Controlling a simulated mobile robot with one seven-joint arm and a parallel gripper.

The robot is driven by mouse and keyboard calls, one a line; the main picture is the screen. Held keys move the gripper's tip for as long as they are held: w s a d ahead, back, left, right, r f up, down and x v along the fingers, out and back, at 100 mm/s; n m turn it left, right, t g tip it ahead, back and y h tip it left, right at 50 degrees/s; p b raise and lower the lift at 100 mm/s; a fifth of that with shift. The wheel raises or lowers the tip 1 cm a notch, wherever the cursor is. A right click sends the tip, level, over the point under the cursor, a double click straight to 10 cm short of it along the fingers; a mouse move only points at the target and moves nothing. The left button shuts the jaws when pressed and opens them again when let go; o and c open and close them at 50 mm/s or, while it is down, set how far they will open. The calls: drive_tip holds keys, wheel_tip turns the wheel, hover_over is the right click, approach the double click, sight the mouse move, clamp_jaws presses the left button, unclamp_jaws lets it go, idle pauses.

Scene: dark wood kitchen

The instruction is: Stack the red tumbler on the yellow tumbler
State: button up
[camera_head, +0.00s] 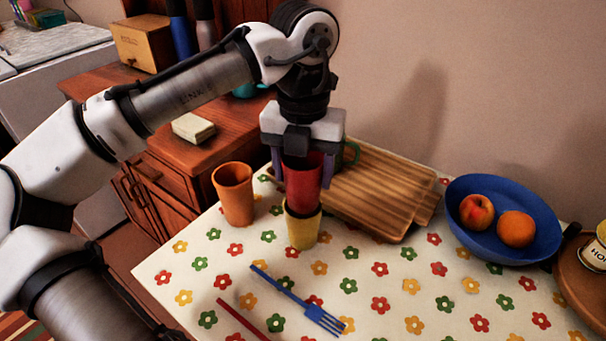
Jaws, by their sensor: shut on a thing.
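The red tumbler (303,187) is upright between the fingers of my gripper (298,182), which is shut on it. The red tumbler is right over the yellow tumbler (303,228), and its lower end meets or sits inside the yellow tumbler's rim; I cannot tell how far in it goes. The yellow tumbler stands upright on the flowered tablecloth. My gripper points straight down and hides part of the red tumbler's top and sides.
An orange tumbler (235,194) stands close to the left. A wooden board (375,188) lies behind to the right, with a green mug (349,154) partly hidden. A blue fork (297,299) lies in front. A blue bowl (548,215) with fruit stands at the right.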

drive_tip(key=shift+f, duration=0.5)
drive_tip(key=shift+f, duration=0.6)
drive_tip(key=o, duration=1)
drive_tip(key=shift+c, duration=0.2)
drive_tip(key=shift+r, duration=0.15)
wheel_tip(320, 180, up, 13)
drive_tip(key=p, duration=0.2)
drive_tip(key=shift+s, duration=0.1)
